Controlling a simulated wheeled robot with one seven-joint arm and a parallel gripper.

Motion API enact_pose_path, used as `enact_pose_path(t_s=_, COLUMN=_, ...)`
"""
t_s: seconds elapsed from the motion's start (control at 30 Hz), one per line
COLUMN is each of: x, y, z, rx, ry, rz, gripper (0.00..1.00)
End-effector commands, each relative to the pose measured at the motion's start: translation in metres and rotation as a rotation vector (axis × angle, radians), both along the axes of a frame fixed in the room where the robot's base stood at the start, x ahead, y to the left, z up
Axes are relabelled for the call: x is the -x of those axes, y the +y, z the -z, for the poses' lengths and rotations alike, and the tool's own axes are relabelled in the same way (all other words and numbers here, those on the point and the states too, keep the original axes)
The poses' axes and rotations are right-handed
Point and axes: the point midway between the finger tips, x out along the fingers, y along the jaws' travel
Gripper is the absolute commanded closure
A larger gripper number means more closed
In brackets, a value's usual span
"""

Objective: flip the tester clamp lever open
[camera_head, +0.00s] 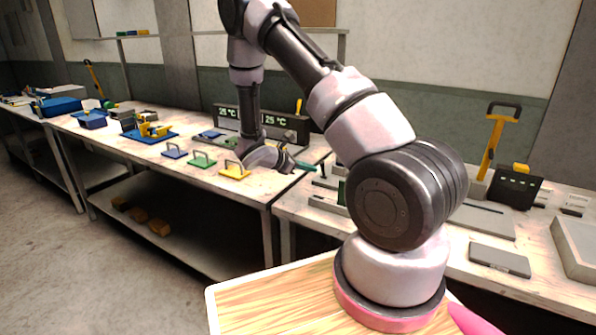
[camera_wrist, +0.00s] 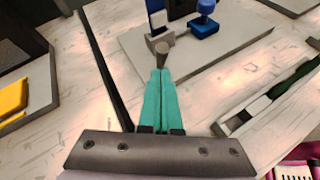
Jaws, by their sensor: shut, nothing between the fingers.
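My gripper (camera_wrist: 160,72) shows in the wrist view as two teal fingers pressed together, with nothing between them. It also shows in the head view (camera_head: 312,167), low over the gap between two benches. No clamp lever is clearly identifiable.
A dark green bar (camera_wrist: 290,85) lies on a pale fixture at right in the wrist view. Display boxes (camera_head: 277,127) stand behind. A tall yellow lever (camera_head: 490,145) stands on the right bench.

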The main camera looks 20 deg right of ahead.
Motion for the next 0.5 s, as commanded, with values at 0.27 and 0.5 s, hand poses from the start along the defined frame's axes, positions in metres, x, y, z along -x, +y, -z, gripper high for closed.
enact_pose_path(t_s=0.27, x=-0.0003, y=-0.0111, z=-0.0032, rx=0.0, ry=0.0, rz=0.0, gripper=1.0)
enact_pose_path(t_s=0.5, x=-0.0003, y=-0.0109, z=-0.0033, rx=0.0, ry=0.001, rz=0.0, gripper=1.0)
